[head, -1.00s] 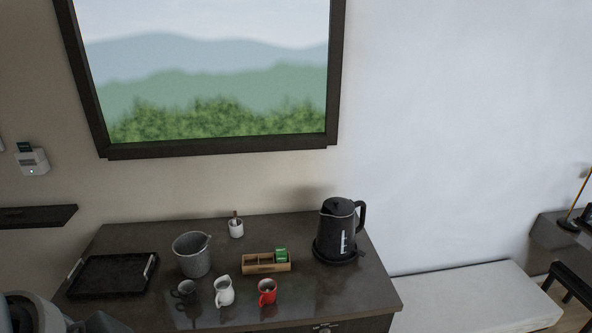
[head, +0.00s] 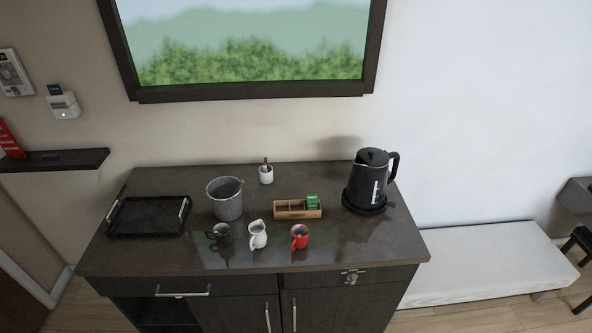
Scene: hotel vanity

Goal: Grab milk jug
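The white milk jug (head: 258,235) stands upright near the front middle of the dark vanity top (head: 190,256) in the head view. It sits between a dark grey mug (head: 222,235) on its left and a red mug (head: 300,236) on its right. Nothing covers the jug. Neither of my grippers shows in the head view.
A grey metal bucket (head: 226,202), a wooden box (head: 290,209) with green packets, and a white cup (head: 266,175) stand behind. A black kettle (head: 370,178) is at right and a black tray (head: 148,217) at left. The front strip of the top is clear.

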